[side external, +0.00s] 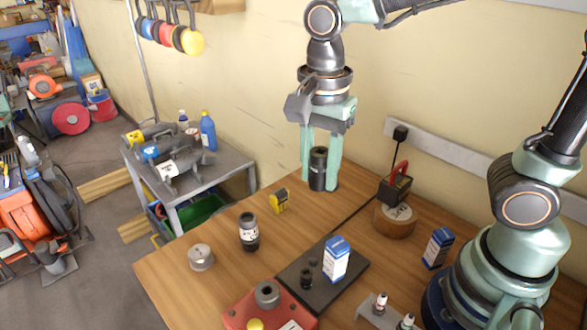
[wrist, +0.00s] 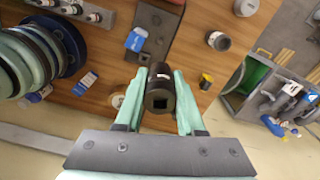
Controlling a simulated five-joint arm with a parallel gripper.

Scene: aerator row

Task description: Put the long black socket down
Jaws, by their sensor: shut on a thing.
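The long black socket (side external: 318,170) is a dark upright cylinder between the two pale green fingers of my gripper (side external: 319,180). In the wrist view the socket (wrist: 160,88) shows its end with a square hole, and the fingers of my gripper (wrist: 158,95) press on both sides of it. My gripper is shut on the socket. The socket is over the back part of the wooden table (side external: 185,280). I cannot tell whether its lower end touches the wood.
A small yellow item (side external: 278,201) and a dark jar (side external: 249,232) stand to the front left. A dark plate (side external: 350,268) bears a blue and white box (side external: 336,258). A round wooden block (side external: 396,220) stands to the right. Wood between these is clear.

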